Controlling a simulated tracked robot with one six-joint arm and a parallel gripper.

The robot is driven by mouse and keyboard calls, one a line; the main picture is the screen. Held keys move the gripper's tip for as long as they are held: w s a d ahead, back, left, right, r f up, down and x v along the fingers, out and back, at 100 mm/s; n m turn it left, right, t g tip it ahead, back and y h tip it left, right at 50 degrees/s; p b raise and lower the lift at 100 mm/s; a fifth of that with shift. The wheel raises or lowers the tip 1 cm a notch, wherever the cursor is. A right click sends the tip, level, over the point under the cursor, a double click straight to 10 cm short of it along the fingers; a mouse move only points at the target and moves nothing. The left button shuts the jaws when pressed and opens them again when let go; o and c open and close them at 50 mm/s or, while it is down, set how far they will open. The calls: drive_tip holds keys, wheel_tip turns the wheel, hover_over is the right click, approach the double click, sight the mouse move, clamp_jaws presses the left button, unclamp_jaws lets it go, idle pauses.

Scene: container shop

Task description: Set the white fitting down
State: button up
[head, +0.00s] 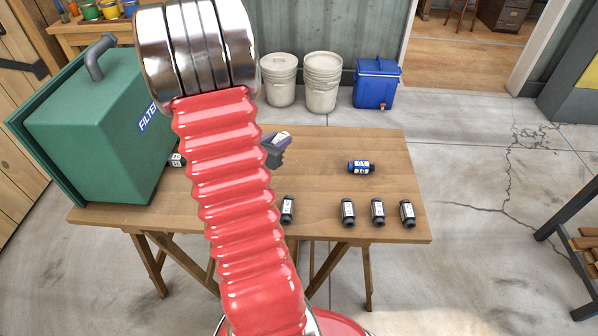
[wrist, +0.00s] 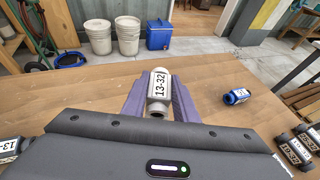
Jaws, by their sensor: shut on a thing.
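The gap between the fitting and the tabletop cannot be told exactly.
A blue fitting (head: 361,167) lies on the table to the right. A green filter box (head: 90,130) fills the left end. The table's middle is clear around the blue fitting.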

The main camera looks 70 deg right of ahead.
drive_tip(key=shift+s+f, duration=0.1)
drive_tip(key=shift+s, duration=0.05)
drive_tip(key=shift+f, duration=0.3)
hover_over(281, 171)
drive_tip(key=shift+s+d+f, duration=0.1)
drive_tip(key=shift+f, duration=2.4)
drive_tip(key=shift+f, duration=2.05)
drive_tip(key=shift+f, duration=0.1)
drive_tip(key=o, duration=1.1)
drive_tip(key=shift+c, duration=0.2)
